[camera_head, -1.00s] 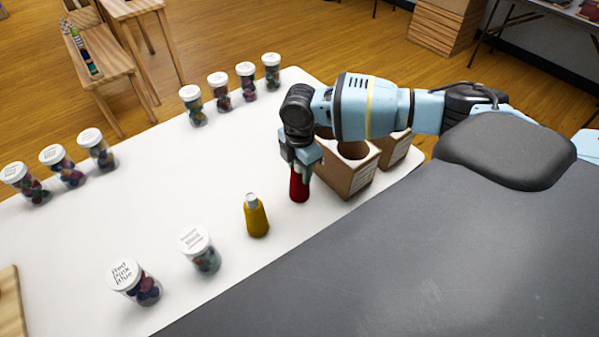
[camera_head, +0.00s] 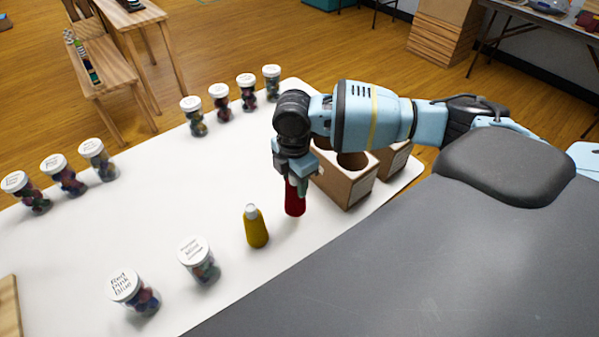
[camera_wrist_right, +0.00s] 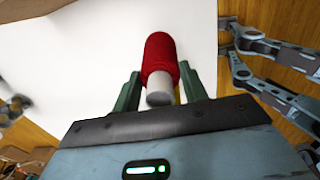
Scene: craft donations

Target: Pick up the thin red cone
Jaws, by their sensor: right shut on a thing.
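The thin red cone (camera_head: 295,200) is upright in the head view, its upper part hidden by my right gripper (camera_head: 291,178). It looks at or just above the white table; I cannot tell whether its base touches. In the right wrist view the red cone (camera_wrist_right: 161,55) shows a pale grey tip between the two green fingers of my right gripper (camera_wrist_right: 160,92). The right gripper is shut on it. A yellow cone (camera_head: 256,230) with a pale tip stands to its left and nearer. My left gripper is not in view.
The white table (camera_head: 130,220) has wide free room in its middle. Brown boxes with round holes (camera_head: 348,188) stand close right of the red cone. Several lidded jars stand along the far edge, at the left, and in front, such as this near jar (camera_head: 135,292).

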